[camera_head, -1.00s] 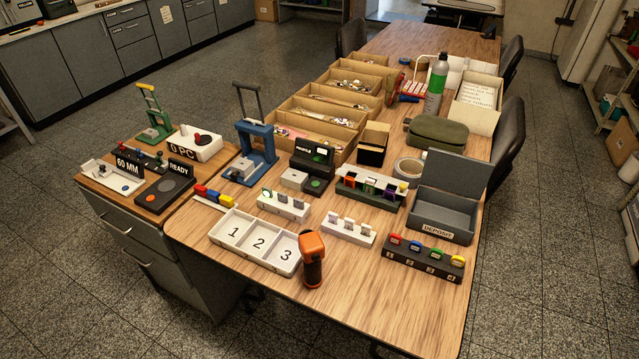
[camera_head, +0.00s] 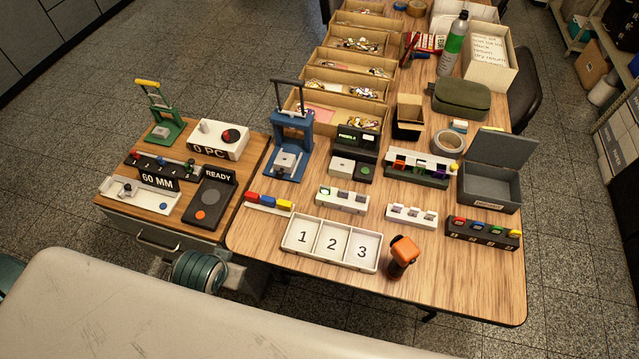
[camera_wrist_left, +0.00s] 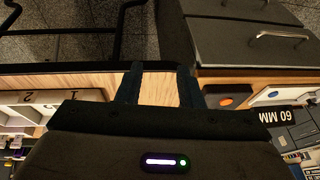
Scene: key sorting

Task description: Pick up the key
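Small key-like pieces stand in a white rack (camera_head: 341,200) and a second white rack (camera_head: 412,215) on the wooden table. Coloured-topped pieces sit in a dark numbered rack (camera_head: 483,233) at the right and in a white-and-dark rack (camera_head: 420,168) behind. Which piece is the task's key I cannot tell. My left gripper (camera_wrist_left: 159,87) shows in the left wrist view with its two fingers apart and nothing between them. It is over the table edge near the dark drawer cabinet. My right gripper is in neither view.
A white tray marked 1, 2, 3 (camera_head: 331,244) lies near the front edge, beside an orange-and-black handheld device (camera_head: 402,256). A blue press (camera_head: 290,145), a grey open box (camera_head: 490,187) and several cardboard bins stand behind. Bare wood lies at the front right (camera_head: 480,280).

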